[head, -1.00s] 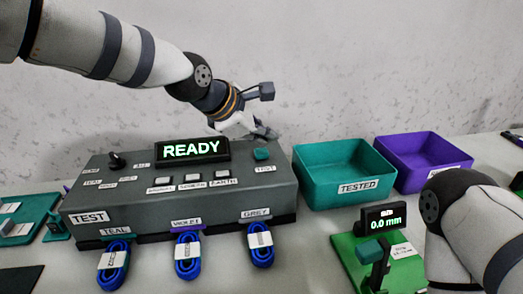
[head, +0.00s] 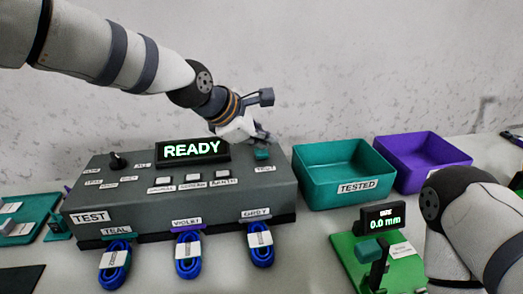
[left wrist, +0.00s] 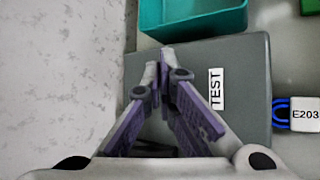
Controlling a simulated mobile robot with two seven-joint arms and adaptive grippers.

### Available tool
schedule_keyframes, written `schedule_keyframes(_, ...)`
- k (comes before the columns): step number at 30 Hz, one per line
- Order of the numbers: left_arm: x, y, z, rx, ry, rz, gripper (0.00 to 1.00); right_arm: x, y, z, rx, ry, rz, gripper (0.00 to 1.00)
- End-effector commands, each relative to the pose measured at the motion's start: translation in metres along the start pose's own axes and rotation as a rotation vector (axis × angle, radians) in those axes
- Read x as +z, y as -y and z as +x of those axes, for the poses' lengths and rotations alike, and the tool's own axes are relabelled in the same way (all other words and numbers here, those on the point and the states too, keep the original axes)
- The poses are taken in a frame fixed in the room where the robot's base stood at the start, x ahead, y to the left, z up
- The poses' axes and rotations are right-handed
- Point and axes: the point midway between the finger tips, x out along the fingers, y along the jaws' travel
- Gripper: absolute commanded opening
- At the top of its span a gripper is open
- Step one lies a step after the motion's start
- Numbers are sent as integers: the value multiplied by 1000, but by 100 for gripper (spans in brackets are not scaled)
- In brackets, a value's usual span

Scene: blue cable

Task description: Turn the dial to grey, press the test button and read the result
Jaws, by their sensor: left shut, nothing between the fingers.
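The grey test box (head: 150,205) stands on the table, with a black dial (head: 117,161) at its back left. I cannot read which colour the dial points to. Its display (head: 192,150) reads READY. The teal test button (head: 262,155) is at the box's right end. My left gripper (head: 263,139) is shut and empty, fingertips just above or at the button; contact cannot be told. In the left wrist view its closed fingers (left wrist: 162,62) hide the button beside the TEST label (left wrist: 216,90). My right gripper is out of view; only my right arm shows.
Blue cable coils (head: 114,265) lie at the TEAL, VIOLET and GREY ports. A teal TESTED bin (head: 345,190) and a purple bin (head: 440,165) stand right of the box. A green gauge (head: 380,245) reading 0.0 mm is in front of them.

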Motion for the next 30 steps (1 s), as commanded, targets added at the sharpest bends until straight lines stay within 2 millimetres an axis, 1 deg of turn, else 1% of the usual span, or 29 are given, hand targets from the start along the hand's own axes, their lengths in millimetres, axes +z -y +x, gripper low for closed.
schedule_keyframes(30,-6,6,8,-1,0,0,0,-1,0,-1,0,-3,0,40)
